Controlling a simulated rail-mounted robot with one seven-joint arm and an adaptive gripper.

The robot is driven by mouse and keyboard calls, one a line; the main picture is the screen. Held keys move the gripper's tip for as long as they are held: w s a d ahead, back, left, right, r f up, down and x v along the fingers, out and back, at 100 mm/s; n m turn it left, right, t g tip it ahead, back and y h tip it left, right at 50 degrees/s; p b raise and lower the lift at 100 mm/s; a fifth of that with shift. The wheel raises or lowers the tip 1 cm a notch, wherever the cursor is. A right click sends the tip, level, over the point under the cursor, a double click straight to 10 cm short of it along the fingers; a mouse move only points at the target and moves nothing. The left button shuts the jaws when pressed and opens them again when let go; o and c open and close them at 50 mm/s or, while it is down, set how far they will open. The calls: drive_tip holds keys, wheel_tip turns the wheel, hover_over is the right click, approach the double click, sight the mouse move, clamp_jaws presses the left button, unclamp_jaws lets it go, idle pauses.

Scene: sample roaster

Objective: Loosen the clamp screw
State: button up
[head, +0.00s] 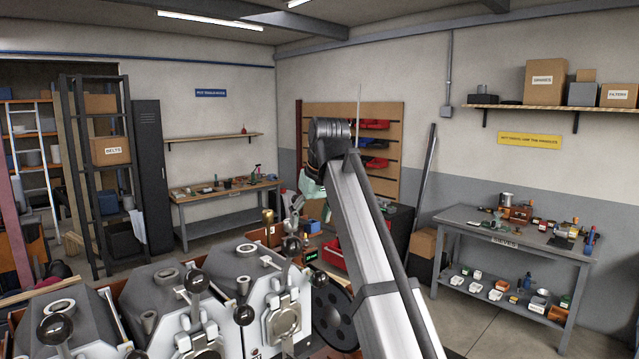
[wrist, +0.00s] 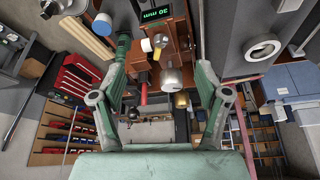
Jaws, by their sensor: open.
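My gripper shows in the head view (head: 308,198) as a pale green hand at the end of the arm, above the right end of the roaster row. In the wrist view my gripper (wrist: 164,56) has its two green fingers spread wide, with nothing held between them. I cannot tell which small part is the clamp screw. The roaster (head: 250,275) has grey drums and silver front plates; my arm hides part of its right side.
A green-lit display (wrist: 156,14) reading 30 mm is near the fingers. Black-knobbed levers (head: 196,282) stick up from the roaster. A brass-topped part (head: 267,216) stands behind it.

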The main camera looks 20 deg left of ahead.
drive_tip(key=b+v, duration=0.3)
drive_tip(key=v, duration=0.8)
drive_tip(key=shift+r+b, duration=0.25)
drive_tip(key=shift+b, duration=0.05)
